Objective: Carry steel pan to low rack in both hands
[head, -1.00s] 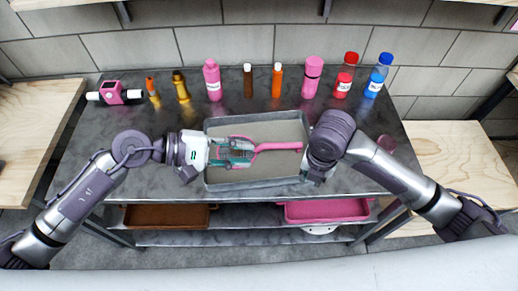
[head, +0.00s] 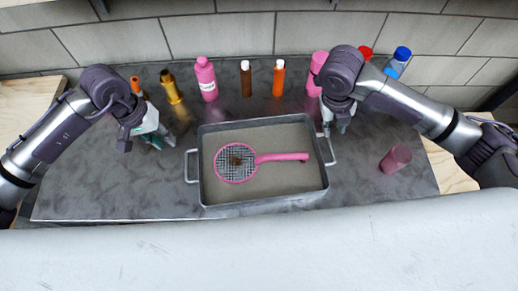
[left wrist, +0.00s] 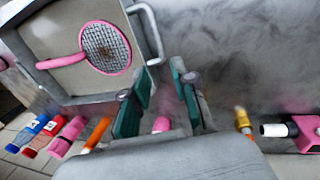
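The steel pan (head: 270,203) is a grey rectangular tray with a loop handle at each end, on the metal table. A pink-rimmed mesh strainer (head: 262,157) with a brown clump on its mesh lies inside. My left gripper (head: 142,143) is open and empty, left of the pan and apart from its left handle (head: 187,166). The left wrist view shows its teal fingers (left wrist: 160,100) spread, with the pan (left wrist: 80,75) and a handle beyond. My right gripper (head: 335,130) is close to the pan's right handle (head: 331,149); whether it touches or grips is unclear. The low rack is out of view.
Several bottles, including a pink one (head: 206,80) and an orange one (head: 278,78), line the table's back edge by the tiled wall. A pink cup (head: 396,158) is right of the pan. The table's front left (head: 110,195) is clear.

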